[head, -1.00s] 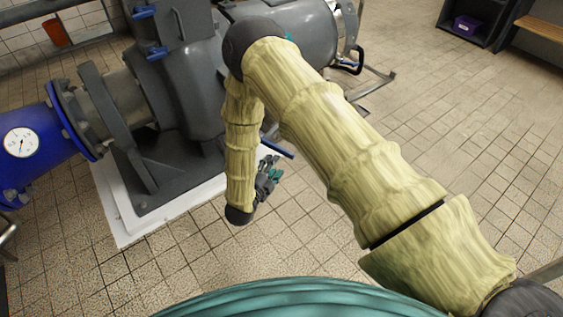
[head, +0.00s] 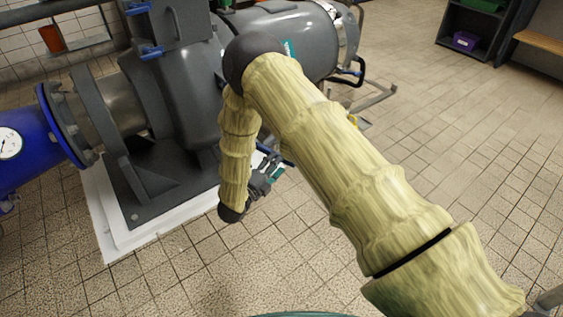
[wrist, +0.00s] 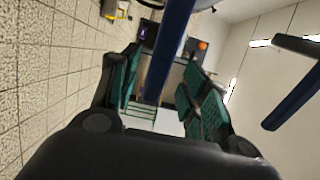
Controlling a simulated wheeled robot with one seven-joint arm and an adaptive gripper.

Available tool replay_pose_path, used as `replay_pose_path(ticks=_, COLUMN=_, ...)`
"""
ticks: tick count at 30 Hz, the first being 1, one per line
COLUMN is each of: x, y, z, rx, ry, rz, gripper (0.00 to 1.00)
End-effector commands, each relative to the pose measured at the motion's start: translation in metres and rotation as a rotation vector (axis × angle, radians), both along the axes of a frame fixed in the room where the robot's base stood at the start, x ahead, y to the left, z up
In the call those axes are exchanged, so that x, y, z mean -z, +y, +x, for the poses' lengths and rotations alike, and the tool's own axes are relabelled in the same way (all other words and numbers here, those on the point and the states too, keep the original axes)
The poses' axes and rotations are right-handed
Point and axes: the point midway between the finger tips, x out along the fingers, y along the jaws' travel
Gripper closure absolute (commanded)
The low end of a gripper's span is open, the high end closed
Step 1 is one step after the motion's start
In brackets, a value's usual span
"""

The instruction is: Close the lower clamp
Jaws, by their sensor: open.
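In the wrist view, a long blue bar (wrist: 170,48) runs down between the two teal-padded fingers of my gripper (wrist: 161,72). It looks like a clamp handle; contact with the fingers cannot be made out. A second blue bar (wrist: 292,100) with a dark end stands to the right, outside the fingers. In the head view, my gripper (head: 272,170) is open beside the grey pump body, low and near the white plinth. A short piece of blue handle (head: 287,161) shows by the fingers. The clamp's body is hidden behind my arm.
The grey pump (head: 180,95) stands on a white plinth (head: 150,233). Blue handles (head: 150,52) show on its upper part. A blue pipe with a gauge (head: 9,143) is at left. A dark shelf (head: 475,25) stands at back right.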

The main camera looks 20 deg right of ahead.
Motion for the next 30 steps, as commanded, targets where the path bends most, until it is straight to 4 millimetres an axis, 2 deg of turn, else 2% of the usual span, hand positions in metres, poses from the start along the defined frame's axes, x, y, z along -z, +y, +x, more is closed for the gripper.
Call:
replay_pose_path(ticks=3, x=0.002, y=-0.015, z=0.011, rx=0.002, ry=-0.001, rz=0.000, gripper=0.54)
replay_pose_path(ticks=9, x=0.001, y=-0.028, z=0.023, rx=0.000, ry=-0.001, rz=0.000, gripper=0.54)
replay_pose_path(ticks=21, x=0.000, y=-0.033, z=0.026, rx=0.000, ry=0.001, rz=-0.001, gripper=0.54)
replay_pose_path(ticks=23, x=0.000, y=-0.033, z=0.026, rx=0.000, ry=0.001, rz=-0.001, gripper=0.64)
replay_pose_path(ticks=29, x=0.000, y=-0.033, z=0.026, rx=0.000, ry=0.001, rz=-0.001, gripper=1.00)
replay_pose_path(ticks=30, x=0.000, y=-0.033, z=0.026, rx=0.000, ry=0.001, rz=-0.001, gripper=1.00)
